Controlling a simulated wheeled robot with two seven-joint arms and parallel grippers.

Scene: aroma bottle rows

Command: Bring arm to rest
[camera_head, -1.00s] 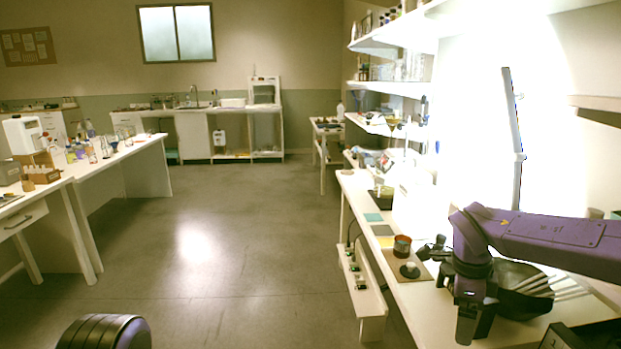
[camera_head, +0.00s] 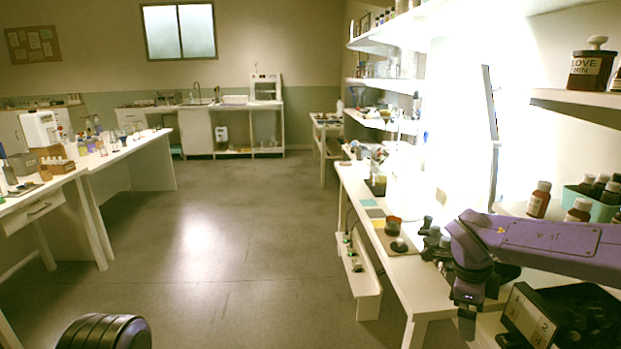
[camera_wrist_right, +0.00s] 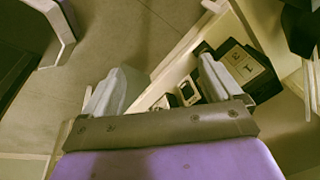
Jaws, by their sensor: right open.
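My right arm (camera_head: 540,243), purple with dark joints, comes in from the right over the edge of the right-hand bench. Its gripper hangs down at the arm's end, left of a black numbered box (camera_head: 525,317). In the right wrist view my right gripper (camera_wrist_right: 162,88) has its two pale fingers wide apart with nothing between them. Grey floor and a bench edge show below, and the black box (camera_wrist_right: 240,68) is beyond the right finger. My left gripper is not in view.
Brown bottles (camera_head: 539,200) and a teal box (camera_head: 577,202) of bottles stand behind my right arm. A labelled jar (camera_head: 591,66) is on the shelf above. The grey floor (camera_head: 230,240) between the benches is clear.

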